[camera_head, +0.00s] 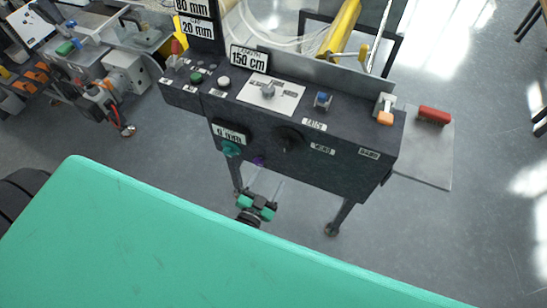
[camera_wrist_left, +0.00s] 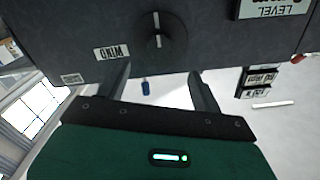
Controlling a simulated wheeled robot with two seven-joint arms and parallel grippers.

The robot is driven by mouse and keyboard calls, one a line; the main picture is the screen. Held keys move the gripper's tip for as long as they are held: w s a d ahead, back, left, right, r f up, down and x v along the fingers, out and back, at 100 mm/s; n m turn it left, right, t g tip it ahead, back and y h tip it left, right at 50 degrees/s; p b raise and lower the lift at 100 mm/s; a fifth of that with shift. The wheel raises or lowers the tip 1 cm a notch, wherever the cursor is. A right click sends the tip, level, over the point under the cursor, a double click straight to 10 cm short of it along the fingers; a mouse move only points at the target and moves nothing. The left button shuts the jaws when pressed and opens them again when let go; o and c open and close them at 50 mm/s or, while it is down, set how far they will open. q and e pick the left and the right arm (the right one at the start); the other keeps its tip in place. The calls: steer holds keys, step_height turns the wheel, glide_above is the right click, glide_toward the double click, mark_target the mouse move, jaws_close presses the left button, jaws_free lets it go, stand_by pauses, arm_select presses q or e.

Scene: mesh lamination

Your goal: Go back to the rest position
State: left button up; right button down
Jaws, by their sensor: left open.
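My left gripper (camera_head: 266,184) is in front of and below the dark control panel (camera_head: 345,150) in the head view. Its two thin fingers are spread and point toward the panel, with nothing between them. In the left wrist view the open fingers (camera_wrist_left: 160,84) show below a black knob (camera_wrist_left: 157,42) and a "WIND" label (camera_wrist_left: 106,53); they look apart from the panel. The black knob (camera_head: 289,140) also shows on the panel's front in the head view. My right gripper is in neither view.
The panel carries buttons, switches and a "150 cm" sign (camera_head: 249,59). A red block (camera_head: 434,115) lies on a grey plate at its right end. A yellow roller (camera_head: 342,28) is behind. Another machine (camera_head: 110,75) stands at the left. Open grey floor (camera_head: 480,220) lies right.

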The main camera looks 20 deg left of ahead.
arm_select(q)
steer(key=s+f+g+h, duration=0.1)
steer(key=s+f+g, duration=0.4)
steer(key=f, duration=0.9)
steer(key=s+f+g, duration=0.4)
steer(key=s+f, duration=0.4)
steer(key=f, duration=0.6)
steer(key=s+a+f+g, duration=0.2)
steer(key=s+a+f, duration=0.1)
steer(key=s, duration=0.4)
steer(key=s+a+f+n+g+y, duration=0.1)
steer(key=s+a+f+g, duration=0.2)
steer(key=s+f, duration=0.3)
steer(key=s+a+f+g, duration=0.3)
steer(key=s+f, duration=0.1)
steer(key=s, duration=0.5)
steer(key=shift+s+f+n+y, duration=0.3)
steer(key=shift+s+f, duration=0.1)
